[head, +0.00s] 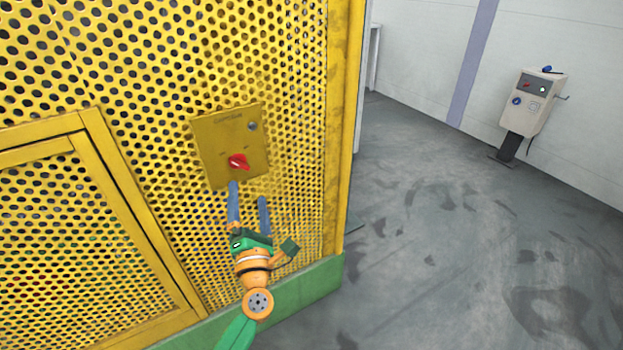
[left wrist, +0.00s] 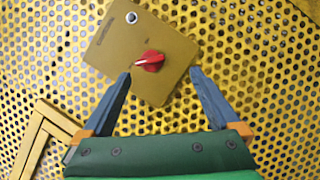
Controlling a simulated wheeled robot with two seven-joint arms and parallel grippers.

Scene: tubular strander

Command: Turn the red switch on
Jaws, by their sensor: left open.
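The red switch (head: 238,161) is a small red rotary knob on a yellow-brown panel (head: 222,136), which is mounted on the yellow perforated guard. My left gripper (head: 249,190) is open, its two blue-grey fingers pointing up just below the knob. In the left wrist view the red switch (left wrist: 150,61) lies a little beyond the fingertips and between their lines, nearer the left finger. The left gripper (left wrist: 160,75) has nothing between its fingers. Whether a fingertip touches the panel (left wrist: 120,50) is not clear. My right gripper is not in view.
A yellow framed door (head: 100,150) is at the left of the guard. A green base rail (head: 310,285) runs along its foot. A grey-white control box (head: 533,100) on a dark post stands by the far wall. The grey floor (head: 450,240) at right is clear.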

